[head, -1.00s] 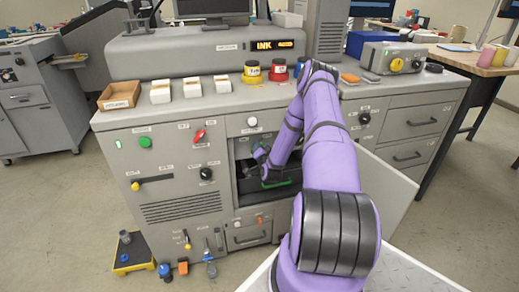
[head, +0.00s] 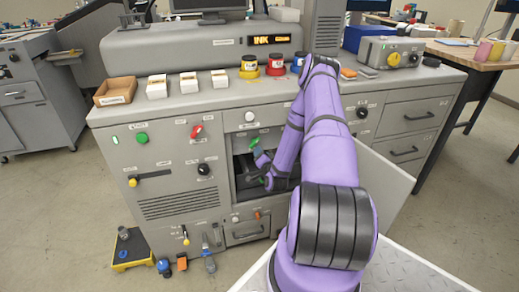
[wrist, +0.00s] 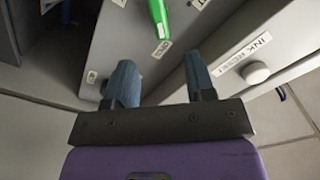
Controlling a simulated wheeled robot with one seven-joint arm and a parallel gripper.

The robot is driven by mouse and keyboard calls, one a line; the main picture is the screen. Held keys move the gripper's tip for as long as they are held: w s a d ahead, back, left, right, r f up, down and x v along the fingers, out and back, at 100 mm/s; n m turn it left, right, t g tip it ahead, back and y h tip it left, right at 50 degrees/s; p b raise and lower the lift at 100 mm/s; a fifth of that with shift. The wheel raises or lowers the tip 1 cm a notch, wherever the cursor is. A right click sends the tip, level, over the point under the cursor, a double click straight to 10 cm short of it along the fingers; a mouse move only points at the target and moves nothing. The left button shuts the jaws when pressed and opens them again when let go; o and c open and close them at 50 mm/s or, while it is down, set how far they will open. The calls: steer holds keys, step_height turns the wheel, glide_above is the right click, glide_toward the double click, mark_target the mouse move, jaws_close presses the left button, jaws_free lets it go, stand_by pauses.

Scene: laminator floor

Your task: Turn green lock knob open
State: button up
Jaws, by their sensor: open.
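A green elongated handle, which looks like the lock knob (wrist: 159,18), shows at the top of the wrist view, with a small label beside it. In the head view a green piece (head: 254,142) shows in the open bay close to my gripper; I cannot tell for sure that it is the same part. My gripper (wrist: 160,82) has its two blue-grey fingers spread with nothing between them. The green handle lies beyond the fingertips, apart from them. In the head view my gripper (head: 262,168) is inside the bay, small and partly hidden by my arm.
The bay's grey open door (head: 385,180) stands at the right. A white knob (wrist: 256,73) labelled INK RESET sits right of the fingers. A round green knob (head: 141,138) and a red switch (head: 196,131) are on the front panel. A yellow-edged platform (head: 132,250) stands on the floor.

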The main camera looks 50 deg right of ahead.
steer(key=shift+v, duration=1.1)
